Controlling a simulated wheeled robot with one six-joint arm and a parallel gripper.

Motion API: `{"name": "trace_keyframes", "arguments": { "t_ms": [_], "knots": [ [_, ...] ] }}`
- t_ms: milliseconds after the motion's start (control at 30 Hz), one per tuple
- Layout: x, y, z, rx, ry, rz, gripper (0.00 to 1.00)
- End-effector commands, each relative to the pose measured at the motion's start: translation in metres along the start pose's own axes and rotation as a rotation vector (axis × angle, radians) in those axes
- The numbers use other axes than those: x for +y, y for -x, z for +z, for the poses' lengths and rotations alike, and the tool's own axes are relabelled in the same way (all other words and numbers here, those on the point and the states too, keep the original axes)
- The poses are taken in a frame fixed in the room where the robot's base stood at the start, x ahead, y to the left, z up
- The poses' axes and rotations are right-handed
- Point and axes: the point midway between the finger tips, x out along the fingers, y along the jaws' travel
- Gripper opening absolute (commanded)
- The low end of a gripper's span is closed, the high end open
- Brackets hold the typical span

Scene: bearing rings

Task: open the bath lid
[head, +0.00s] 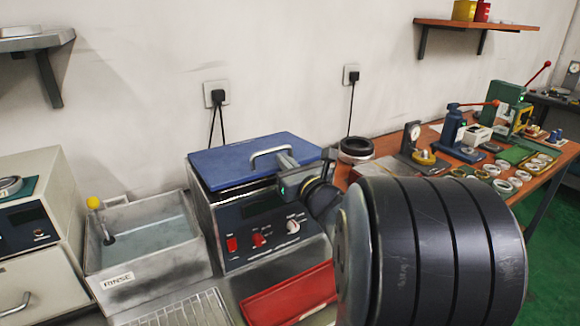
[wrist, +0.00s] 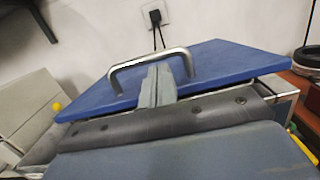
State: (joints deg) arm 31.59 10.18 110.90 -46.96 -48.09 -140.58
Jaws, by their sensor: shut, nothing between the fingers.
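The bath lid (head: 228,163) is a flat blue plate lying on top of the metal bath (head: 235,215). It also shows in the wrist view (wrist: 215,70). A grey bar handle (head: 270,152) stands up from the lid and arches across the wrist view (wrist: 130,64). My gripper (head: 287,162) is over the front right part of the lid, close to the handle. In the wrist view its fingers (wrist: 157,72) are together and empty, with their tips just below the handle bar. I cannot tell whether they touch it.
A rinse tank (head: 150,235) stands left of the bath. A red tray (head: 290,293) lies in front. A wall shelf (head: 35,42) is at upper left.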

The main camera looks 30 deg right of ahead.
Motion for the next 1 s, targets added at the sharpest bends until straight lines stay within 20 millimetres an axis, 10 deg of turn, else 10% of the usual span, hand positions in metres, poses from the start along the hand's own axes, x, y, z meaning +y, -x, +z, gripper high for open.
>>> {"name": "trace_keyframes", "arguments": {
  "t_ms": [1000],
  "knots": [
    [0.001,-0.007,0.018,0.063,0.001,-0.001,0.0]
  ]
}}
